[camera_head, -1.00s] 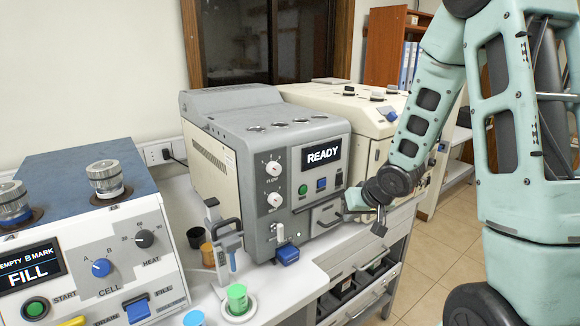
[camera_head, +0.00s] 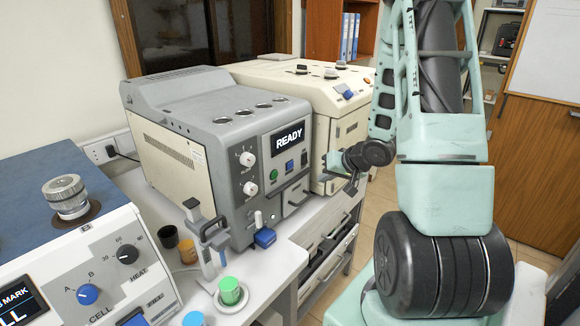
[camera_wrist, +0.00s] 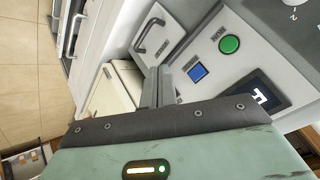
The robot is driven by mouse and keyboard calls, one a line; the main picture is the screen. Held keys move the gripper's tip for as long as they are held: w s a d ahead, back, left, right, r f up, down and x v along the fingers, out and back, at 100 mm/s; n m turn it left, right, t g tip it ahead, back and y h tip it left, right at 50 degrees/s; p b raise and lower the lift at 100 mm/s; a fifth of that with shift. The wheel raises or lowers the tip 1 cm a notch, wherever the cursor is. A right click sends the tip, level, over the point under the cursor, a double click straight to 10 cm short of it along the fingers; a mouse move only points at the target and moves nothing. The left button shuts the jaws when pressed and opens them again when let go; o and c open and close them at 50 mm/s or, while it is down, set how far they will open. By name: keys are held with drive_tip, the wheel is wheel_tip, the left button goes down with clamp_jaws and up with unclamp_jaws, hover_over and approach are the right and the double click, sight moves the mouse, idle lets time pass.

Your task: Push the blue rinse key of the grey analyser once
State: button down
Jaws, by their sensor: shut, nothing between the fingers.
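The grey analyser (camera_head: 180,95) stands on the bench in the middle of the head view, its display (camera_head: 289,138) reading READY. Its square blue key (camera_head: 289,167) sits right of a round green button (camera_head: 274,175), below the display. In the wrist view the blue key (camera_wrist: 197,73) and green button (camera_wrist: 229,44) show clearly; the key's label is too small to read. My gripper (camera_head: 340,172) is right of the front panel, apart from the key. In the wrist view the fingers (camera_wrist: 156,78) are shut and empty, to the left of the blue key.
A drawer handle (camera_wrist: 148,36) projects from the analyser's front near my fingers. A cream machine (camera_head: 290,85) stands behind to the right. Another control box (camera_head: 95,250) is at left.

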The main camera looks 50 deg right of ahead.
drive_tip(key=w, duration=0.8)
drive_tip(key=shift+w+a, duration=0.2)
drive_tip(key=shift+a, duration=0.15)
drive_tip(key=shift+w, duration=0.1)
idle(1.7)
drive_tip(key=shift+w+p, duration=0.3)
drive_tip(key=shift+w+a, duration=0.1)
drive_tip(key=shift+w, duration=0.3)
idle(0.6)
drive_tip(key=shift+s, duration=0.1)
drive_tip(key=shift+s+p, duration=0.45)
drive_tip(key=shift+s, duration=0.3)
drive_tip(key=shift+s+d+p, duration=0.15)
drive_tip(key=shift+s+p, duration=0.1)
drive_tip(key=shift+s, duration=1)
drive_tip(key=shift+s+d+p, duration=0.15)
drive_tip(key=shift+s+p, duration=0.05)
drive_tip(key=shift+s, duration=1)
